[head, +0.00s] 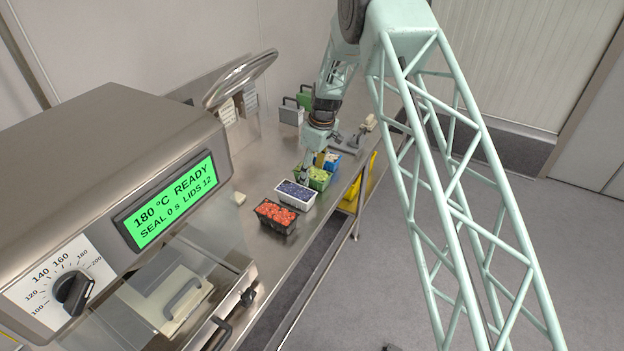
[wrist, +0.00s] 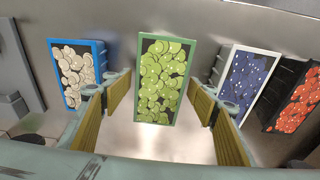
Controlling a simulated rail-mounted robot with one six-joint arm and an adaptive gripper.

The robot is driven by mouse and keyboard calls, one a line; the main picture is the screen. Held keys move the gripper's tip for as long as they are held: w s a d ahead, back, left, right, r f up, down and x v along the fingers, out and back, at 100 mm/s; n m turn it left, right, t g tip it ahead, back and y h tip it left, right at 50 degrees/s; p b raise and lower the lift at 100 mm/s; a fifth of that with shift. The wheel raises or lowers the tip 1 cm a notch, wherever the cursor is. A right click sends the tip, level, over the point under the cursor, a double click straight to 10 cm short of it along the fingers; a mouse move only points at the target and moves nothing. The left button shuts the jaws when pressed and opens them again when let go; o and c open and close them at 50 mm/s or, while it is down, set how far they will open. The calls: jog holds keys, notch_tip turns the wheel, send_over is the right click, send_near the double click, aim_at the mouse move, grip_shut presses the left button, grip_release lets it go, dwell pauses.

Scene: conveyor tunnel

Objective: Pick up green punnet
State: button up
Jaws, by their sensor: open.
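The green punnet (wrist: 163,121) is filled with round green pieces. It lies in the middle of the wrist view, between the two open fingers of my gripper (wrist: 163,100). The yellowish finger pads stand on either side of it with a gap at each side. In the head view the green punnet (head: 317,180) stands on the steel bench, with my gripper (head: 314,165) just above it and partly covering it. I cannot tell exactly how high the fingertips are above the bench.
A blue punnet (wrist: 101,58) of pale pieces stands left of the green one. A white punnet (wrist: 232,82) of blue berries and a black punnet (wrist: 292,103) of red fruit stand to the right. The sealing machine (head: 110,190) takes up the left of the head view.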

aim_at(312, 172)
jog(key=shift+c, duration=0.3)
jog(key=c, duration=0.9)
jog(key=shift+r+p, duration=0.55)
jog(key=shift+r, duration=4.45)
